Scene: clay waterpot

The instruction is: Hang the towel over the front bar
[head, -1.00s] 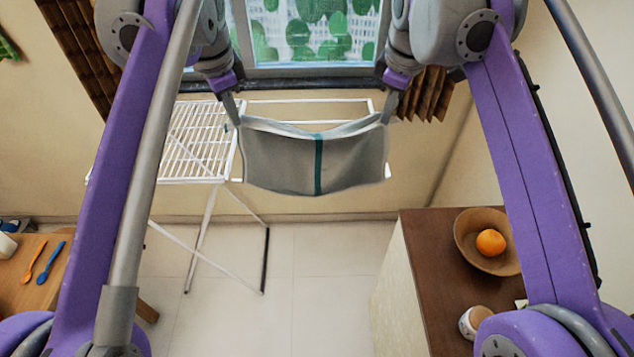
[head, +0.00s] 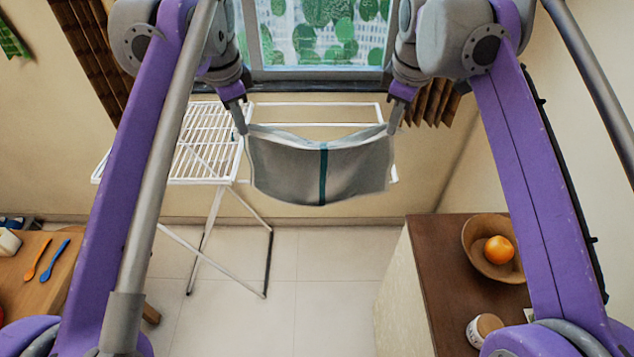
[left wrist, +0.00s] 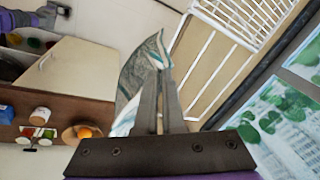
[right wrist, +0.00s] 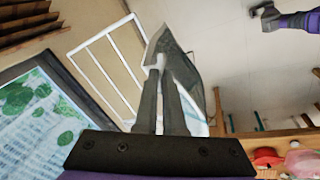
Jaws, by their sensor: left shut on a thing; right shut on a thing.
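A grey towel (head: 292,172) with a teal stripe hangs stretched between my two grippers, its top edge sagging. My left gripper (head: 241,124) is shut on its left upper corner, and my right gripper (head: 395,122) is shut on its right upper corner. The towel also shows between the fingers in the left wrist view (left wrist: 137,80) and the right wrist view (right wrist: 184,78). The white drying rack (head: 200,140) stands behind and to the left. Its open bars run behind the towel, which hides most of the front bar (head: 394,181). I cannot tell whether towel and bar touch.
A window (head: 320,40) is behind the rack. A brown cabinet (head: 430,270) at right carries a bowl (head: 480,262) with an orange (head: 499,249) and a jar (head: 483,328). A wooden table (head: 30,285) with spoons is at left. The floor (head: 300,270) between is clear.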

